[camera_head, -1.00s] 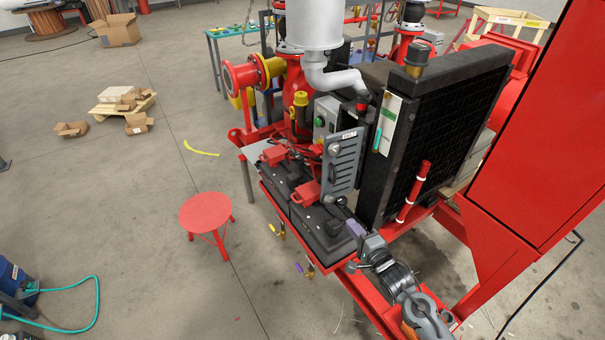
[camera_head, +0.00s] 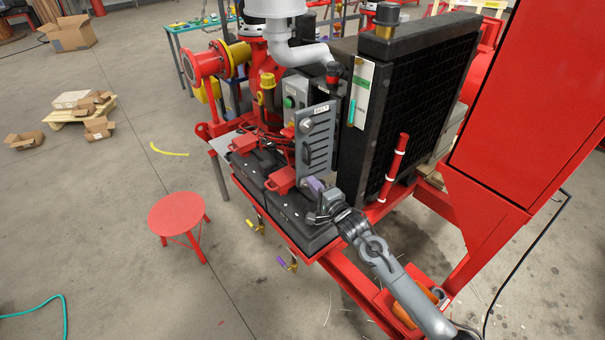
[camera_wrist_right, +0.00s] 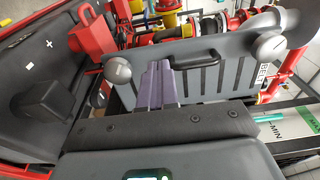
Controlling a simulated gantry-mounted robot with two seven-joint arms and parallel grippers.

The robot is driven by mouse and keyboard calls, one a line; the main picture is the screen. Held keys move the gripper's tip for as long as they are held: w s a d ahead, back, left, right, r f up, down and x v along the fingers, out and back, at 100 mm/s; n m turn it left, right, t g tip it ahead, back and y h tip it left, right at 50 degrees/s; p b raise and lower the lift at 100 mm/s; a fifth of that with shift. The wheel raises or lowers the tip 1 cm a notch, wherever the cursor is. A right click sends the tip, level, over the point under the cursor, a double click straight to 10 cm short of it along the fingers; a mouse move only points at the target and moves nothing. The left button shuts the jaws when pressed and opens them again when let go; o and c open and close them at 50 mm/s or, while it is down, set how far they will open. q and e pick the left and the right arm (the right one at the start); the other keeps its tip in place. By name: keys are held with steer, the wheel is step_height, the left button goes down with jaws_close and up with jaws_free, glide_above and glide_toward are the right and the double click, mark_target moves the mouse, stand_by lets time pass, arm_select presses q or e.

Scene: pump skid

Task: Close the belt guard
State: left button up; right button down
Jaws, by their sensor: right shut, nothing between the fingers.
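The belt guard (camera_head: 317,142) is a grey slotted panel with a "BELT" label. It stands upright over the black batteries, swung out at an angle beside the black radiator. In the right wrist view the guard (camera_wrist_right: 218,82) fills the middle, with a round knob near each end and a dark handle (camera_wrist_right: 198,62) on its face. My right gripper (camera_head: 315,185) is at the guard's lower edge. Its purple fingers (camera_wrist_right: 160,84) are shut and empty, overlapping the guard's face left of the handle; I cannot tell whether they touch it. My left gripper is not in view.
The black radiator (camera_head: 415,105) stands close right of the guard. Black batteries (camera_head: 300,218) with red terminal covers (camera_head: 282,180) lie below and left. A red cabinet (camera_head: 530,100) rises at right. A red stool (camera_head: 178,214) stands on open floor at left.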

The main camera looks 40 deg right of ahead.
mark_target(298, 166)
steer(key=shift+w+d+b, duration=0.2)
steer(key=shift+w+b, duration=0.05)
steer(key=shift+w, duration=1.45)
steer(key=shift+w+d+b, duration=0.2)
steer(key=shift+w+b, duration=0.05)
steer(key=shift+w, duration=1.4)
steer(key=shift+d+h, duration=0.1)
steer(key=shift+h, duration=0.3)
